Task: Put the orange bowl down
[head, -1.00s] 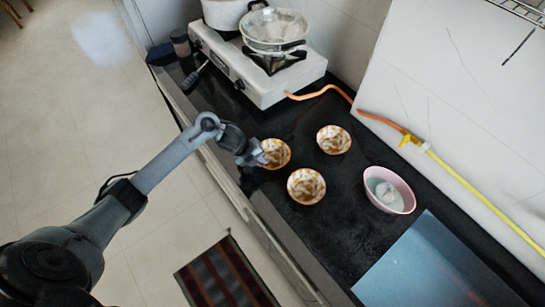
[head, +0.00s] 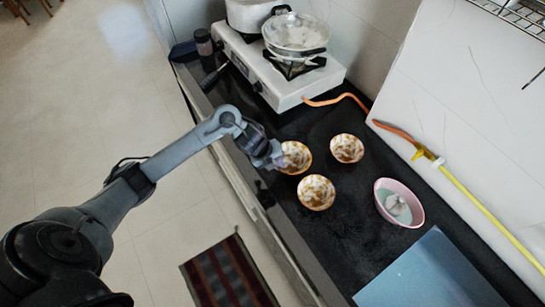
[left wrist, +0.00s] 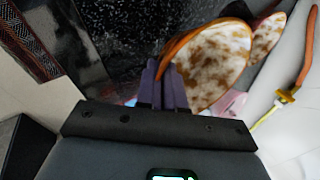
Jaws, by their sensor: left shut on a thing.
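My left gripper (head: 277,157) is shut on the rim of an orange bowl (head: 296,157) with a white-and-brown mottled inside. In the left wrist view, the purple fingers (left wrist: 163,84) close on the near edge of this bowl (left wrist: 215,62), which appears tilted there. In the head view it is over the dark counter, near the front edge; I cannot tell if it touches the surface. Two similar bowls stand on the counter: one to its right (head: 347,148) and one below right (head: 316,192). My right gripper is not in view.
A white gas stove (head: 302,88) with pots stands at the back. A pink bowl (head: 411,202) with something pale inside sits at the right. A blue-grey panel (head: 430,275) lies in front of it. An orange-and-yellow hose (head: 470,205) runs along the wall. Dark counter (head: 345,225) shows bare between them.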

